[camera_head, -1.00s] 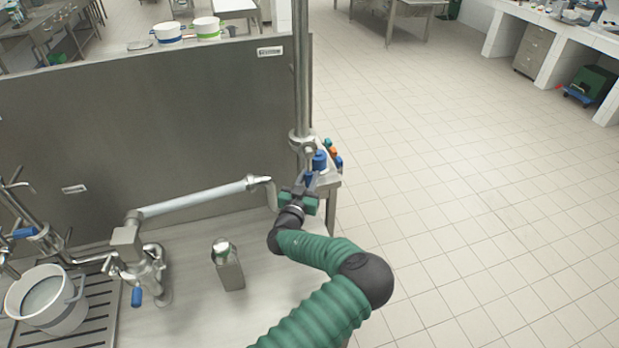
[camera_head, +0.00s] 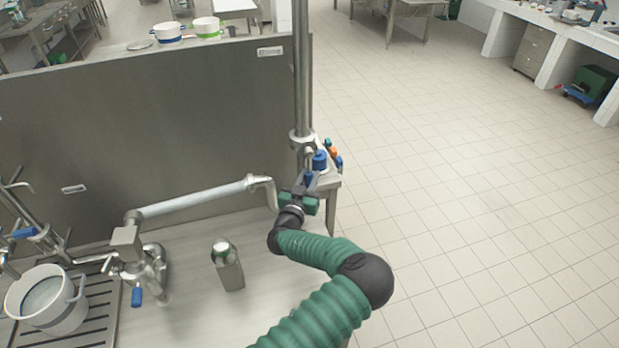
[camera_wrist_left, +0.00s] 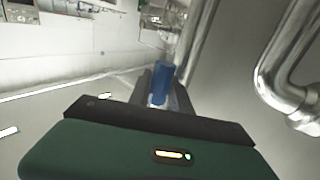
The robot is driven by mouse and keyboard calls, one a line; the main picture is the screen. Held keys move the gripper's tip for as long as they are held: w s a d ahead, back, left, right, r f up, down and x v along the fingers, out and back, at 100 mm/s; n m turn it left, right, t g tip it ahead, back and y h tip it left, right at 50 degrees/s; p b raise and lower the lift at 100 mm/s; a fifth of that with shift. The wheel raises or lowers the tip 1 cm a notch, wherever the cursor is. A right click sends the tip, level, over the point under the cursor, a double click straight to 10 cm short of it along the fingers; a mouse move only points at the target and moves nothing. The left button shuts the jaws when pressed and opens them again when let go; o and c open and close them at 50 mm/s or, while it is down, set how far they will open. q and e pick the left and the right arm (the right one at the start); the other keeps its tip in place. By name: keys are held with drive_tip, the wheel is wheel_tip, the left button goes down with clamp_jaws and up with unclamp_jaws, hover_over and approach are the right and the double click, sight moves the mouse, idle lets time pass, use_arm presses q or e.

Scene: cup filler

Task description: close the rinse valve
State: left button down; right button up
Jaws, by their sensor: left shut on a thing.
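My left gripper (camera_head: 308,182) is at the vertical steel pipe (camera_head: 303,80), beside the right end of the sink counter. It is shut on a small blue valve handle (camera_head: 309,177). In the left wrist view the blue handle (camera_wrist_left: 161,82) stands between the fingertips of the gripper (camera_wrist_left: 160,98). The fingers and gripper body hide the handle's lower part and most of the valve behind it. My right gripper is in neither view.
A steel dispenser (camera_head: 228,265) stands on the counter. Several coloured-cap bottles (camera_head: 335,155) stand close behind the gripper. A white pot (camera_head: 58,317) and a tap with blue handle (camera_head: 137,297) are at left.

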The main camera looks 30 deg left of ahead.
use_arm(q)
drive_tip(key=shift+w+d+f+b, duration=0.1)
drive_tip(key=shift+w+f+b, duration=0.1)
drive_tip(key=shift+b, duration=0.5)
drive_tip(key=w+d+r+n+y+b, duration=0.3)
drive_tip(key=r+n+y+b, duration=0.2)
drive_tip(key=n+b, duration=0.7)
drive_tip(key=w+d+r+n+g+y+b, duration=0.1)
drive_tip(key=w+d+r+n+y+b, duration=0.2)
drive_tip(key=n+y+b, duration=0.6)
drive_tip(key=shift+w+r+n+b, duration=0.4)
drive_tip(key=shift+r+n+b, duration=1.1)
drive_tip(key=shift+b, duration=3.7)
drive_tip(key=shift+f+n, duration=0.5)
drive_tip(key=c, duration=1.2)
unclamp_jaws()
drive_tip(key=shift+s, duration=0.1)
